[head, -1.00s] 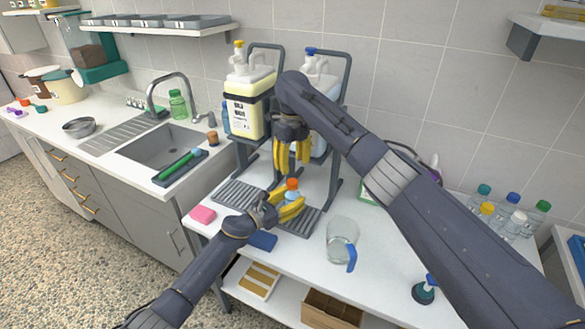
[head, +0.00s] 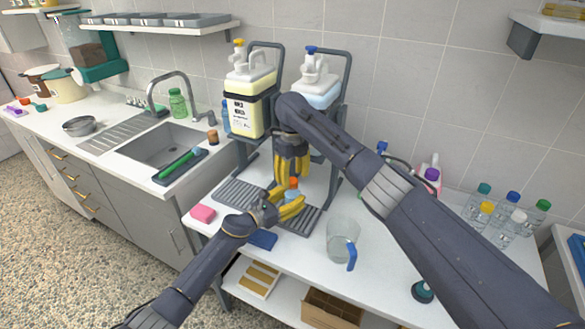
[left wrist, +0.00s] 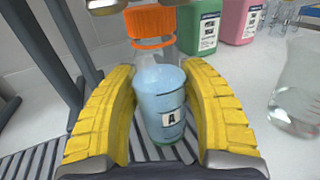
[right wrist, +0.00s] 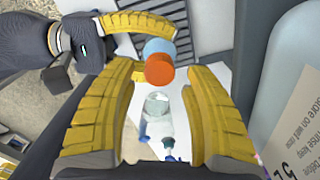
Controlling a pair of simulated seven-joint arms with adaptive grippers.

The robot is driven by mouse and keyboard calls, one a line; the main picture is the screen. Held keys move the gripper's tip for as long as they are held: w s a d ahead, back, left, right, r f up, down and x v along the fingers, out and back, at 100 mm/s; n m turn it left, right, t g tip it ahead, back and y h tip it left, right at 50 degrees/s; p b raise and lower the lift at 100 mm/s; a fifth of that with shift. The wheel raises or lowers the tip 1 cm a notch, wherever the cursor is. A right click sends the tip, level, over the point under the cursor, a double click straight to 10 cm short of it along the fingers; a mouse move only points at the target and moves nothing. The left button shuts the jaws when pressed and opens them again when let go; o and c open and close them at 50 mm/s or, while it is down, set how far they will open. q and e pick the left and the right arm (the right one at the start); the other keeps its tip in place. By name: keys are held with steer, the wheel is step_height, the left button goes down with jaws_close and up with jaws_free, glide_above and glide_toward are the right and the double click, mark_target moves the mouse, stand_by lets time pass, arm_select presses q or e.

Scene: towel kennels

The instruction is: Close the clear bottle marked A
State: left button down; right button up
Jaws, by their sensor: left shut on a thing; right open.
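The clear bottle marked A (left wrist: 160,95) holds pale blue liquid and stands upright over the slotted drip tray (left wrist: 40,160). An orange cap (left wrist: 150,20) is at its neck; I cannot tell how tightly it sits. My left gripper (head: 288,208) is shut on the bottle's body, one yellow finger on each side in the left wrist view. My right gripper (head: 292,172) is open, pointing down just above the bottle. In the right wrist view the orange cap (right wrist: 159,70) shows between its fingertips, with gaps visible. The bottle's lower part is mostly hidden in the head view.
Two dispenser jugs, one yellow (head: 248,100) and one pale blue (head: 318,85), stand on a frame behind. A clear pitcher (head: 342,242) is to the right. Several capped bottles (head: 505,220) stand far right. A pink sponge (head: 203,213) and blue cloth (head: 263,240) lie near the front edge.

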steer(key=shift+f, duration=1)
jaws_close()
steer(key=shift+m, duration=1.7)
